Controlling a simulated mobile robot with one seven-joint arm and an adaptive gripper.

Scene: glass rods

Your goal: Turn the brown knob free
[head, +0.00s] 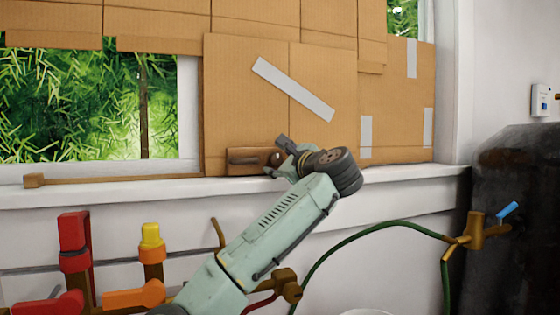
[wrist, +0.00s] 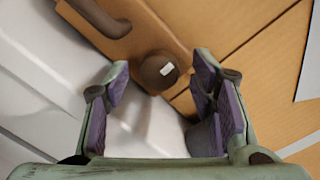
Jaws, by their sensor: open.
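The brown knob (wrist: 158,72) is round and dark, with a small white mark on its face. It sits at the end of a brown wooden piece (wrist: 140,32) that also shows on the window sill in the head view (head: 246,153). My gripper (wrist: 163,78) is open, with one purple-padded finger to the left of the knob and the other to its right. Gaps show between the knob and both fingers. In the head view my gripper (head: 284,152) is beside the wooden piece, and the arm partly hides the area.
Cardboard sheets (head: 230,80) cover the window behind, with pale tape strips. The white sill (head: 420,173) runs below. Red (head: 73,232) and yellow (head: 151,234) valves stand at lower left. A green hose (head: 372,226) and brown tap (head: 470,232) are to the right.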

